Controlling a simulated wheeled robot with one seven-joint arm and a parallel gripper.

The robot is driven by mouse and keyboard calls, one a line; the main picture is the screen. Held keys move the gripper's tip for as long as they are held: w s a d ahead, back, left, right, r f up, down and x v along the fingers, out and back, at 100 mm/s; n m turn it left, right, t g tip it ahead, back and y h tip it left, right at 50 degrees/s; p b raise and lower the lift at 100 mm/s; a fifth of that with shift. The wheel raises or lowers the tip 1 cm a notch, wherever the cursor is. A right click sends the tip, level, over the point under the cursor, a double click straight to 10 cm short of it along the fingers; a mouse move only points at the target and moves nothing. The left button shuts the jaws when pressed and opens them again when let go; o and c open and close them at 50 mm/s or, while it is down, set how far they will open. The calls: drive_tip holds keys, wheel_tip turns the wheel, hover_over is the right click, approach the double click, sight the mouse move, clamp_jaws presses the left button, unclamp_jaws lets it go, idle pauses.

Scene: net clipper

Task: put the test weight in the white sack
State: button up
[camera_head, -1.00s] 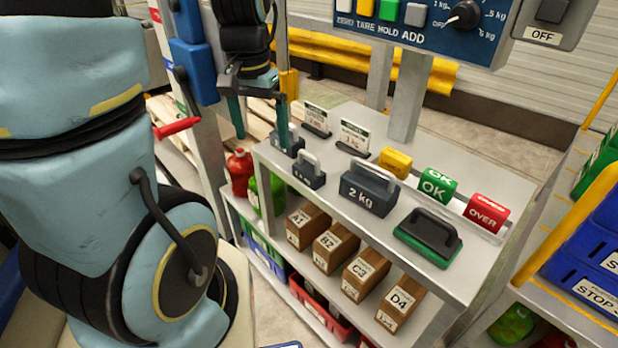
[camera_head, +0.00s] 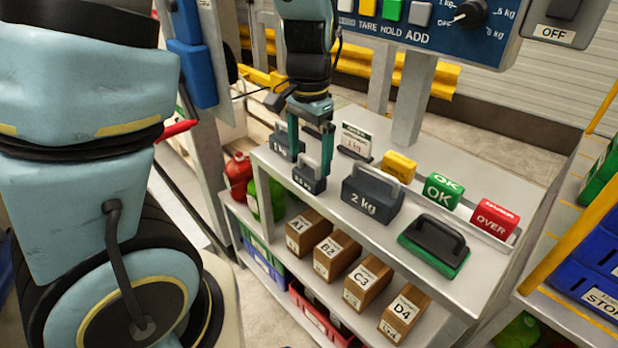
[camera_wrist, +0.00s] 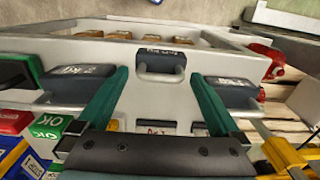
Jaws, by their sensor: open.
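Three dark grey test weights with light handles stand in a row on the grey shelf top: one at the left (camera_head: 287,145), a small one (camera_head: 309,178) in the middle, and the 2 kg one (camera_head: 371,198) at the right. My gripper (camera_head: 309,154) points down over the small weight, its green fingers apart. In the wrist view the small weight (camera_wrist: 161,60) shows between and just beyond the open fingertips (camera_wrist: 159,80); I cannot tell whether they touch it. No white sack is visible.
A black-handled green block (camera_head: 434,243), a yellow block (camera_head: 398,166), a green OK block (camera_head: 442,190) and a red OVER block (camera_head: 491,219) share the shelf top. Small signs stand behind the weights. Labelled brown boxes (camera_head: 337,255) fill the shelf below. A post rises at the back.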

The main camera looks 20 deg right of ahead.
sight(309, 162)
drive_tip(key=shift+f+p, duration=0.4)
drive_tip(key=shift+f, duration=2.25)
drive_tip(key=shift+c, duration=0.2)
drive_tip(key=shift+r, duration=0.1)
clamp_jaws()
